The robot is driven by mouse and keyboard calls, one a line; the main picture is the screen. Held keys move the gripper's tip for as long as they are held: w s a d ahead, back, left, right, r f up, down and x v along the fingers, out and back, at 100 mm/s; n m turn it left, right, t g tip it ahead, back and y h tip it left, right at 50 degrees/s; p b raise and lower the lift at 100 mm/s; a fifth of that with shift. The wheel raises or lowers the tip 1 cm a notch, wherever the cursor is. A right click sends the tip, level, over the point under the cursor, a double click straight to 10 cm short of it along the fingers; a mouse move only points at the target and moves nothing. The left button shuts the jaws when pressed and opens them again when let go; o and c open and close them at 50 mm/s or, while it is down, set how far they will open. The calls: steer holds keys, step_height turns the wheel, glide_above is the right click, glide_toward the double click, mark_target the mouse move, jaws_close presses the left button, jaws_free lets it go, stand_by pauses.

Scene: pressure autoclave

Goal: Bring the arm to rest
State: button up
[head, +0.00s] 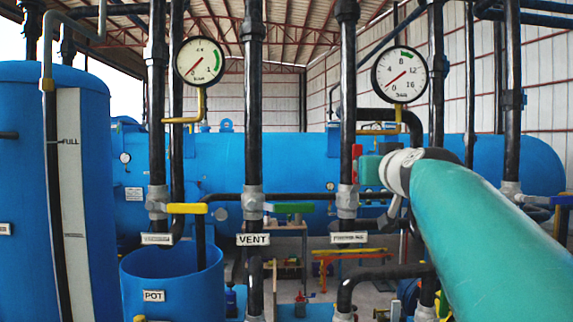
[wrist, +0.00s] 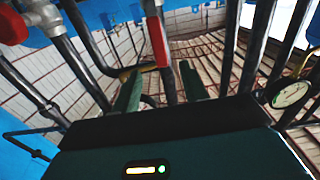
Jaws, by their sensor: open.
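My teal arm reaches in from the lower right in the head view and ends near the middle pipes. The green gripper body (head: 370,169) shows there beside a red lever (head: 357,163), but its fingers cannot be made out. In the wrist view my gripper (wrist: 160,72) has its two green fingers apart, with nothing held. The red lever (wrist: 157,42) stands upright in line with the gap between them. I cannot tell how far it is from the fingertips.
Black vertical pipes (head: 253,100) stand close around the arm. A yellow lever (head: 187,208) and a green lever (head: 293,208) stick out at the left and middle. Two gauges (head: 200,62) (head: 399,75) hang above. A blue pot (head: 180,300) stands lower left. A red valve handle (wrist: 12,25) is upper left.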

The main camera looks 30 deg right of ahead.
steer(key=shift+v, duration=0.85)
